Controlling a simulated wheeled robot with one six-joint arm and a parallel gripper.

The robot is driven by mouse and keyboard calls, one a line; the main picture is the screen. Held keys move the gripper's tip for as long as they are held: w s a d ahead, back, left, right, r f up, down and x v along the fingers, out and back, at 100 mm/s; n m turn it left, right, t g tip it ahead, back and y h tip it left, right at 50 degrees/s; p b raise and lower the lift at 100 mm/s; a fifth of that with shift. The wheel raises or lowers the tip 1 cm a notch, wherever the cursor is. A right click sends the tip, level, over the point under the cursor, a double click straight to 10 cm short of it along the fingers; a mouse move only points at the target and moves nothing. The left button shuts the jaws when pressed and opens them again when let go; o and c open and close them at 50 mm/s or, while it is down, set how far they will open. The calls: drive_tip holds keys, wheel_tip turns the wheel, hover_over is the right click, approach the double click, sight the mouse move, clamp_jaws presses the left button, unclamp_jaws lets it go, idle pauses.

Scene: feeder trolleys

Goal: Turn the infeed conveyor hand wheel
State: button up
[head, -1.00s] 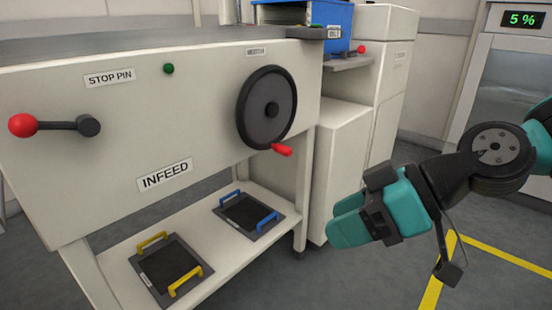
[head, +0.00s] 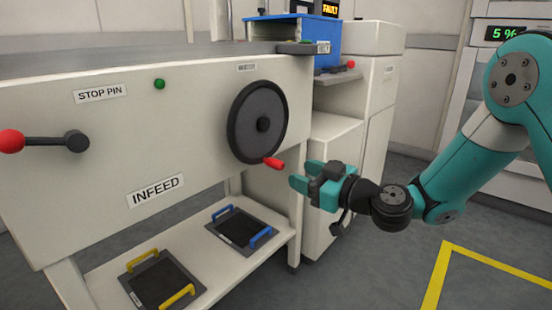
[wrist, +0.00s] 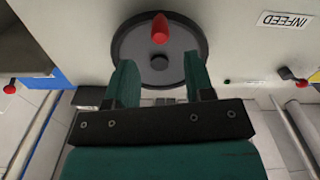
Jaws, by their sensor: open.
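The hand wheel (head: 258,122) is a dark disc on the front panel of the infeed conveyor (head: 120,150). Its red crank handle (head: 274,163) sticks out at the lower right of the rim. In the wrist view the wheel (wrist: 182,72) lies beyond my fingers, and the red handle (wrist: 160,28) shows at the top of it. My gripper (head: 300,175) is just right of and slightly below the red handle in the head view. It is open and empty. In the wrist view my fingers (wrist: 160,85) stand apart, with the handle past their tips, apart from them.
The stop pin lever (head: 40,141) with a red knob is at the left of the panel. A shelf below holds trays with yellow (head: 145,254) and blue (head: 262,238) handles. Floor at lower right is free.

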sight(282, 167)
drive_tip(key=x, duration=0.8)
drive_tip(key=shift+w+a, duration=0.2)
drive_tip(key=shift+c, duration=0.3)
clamp_jaws()
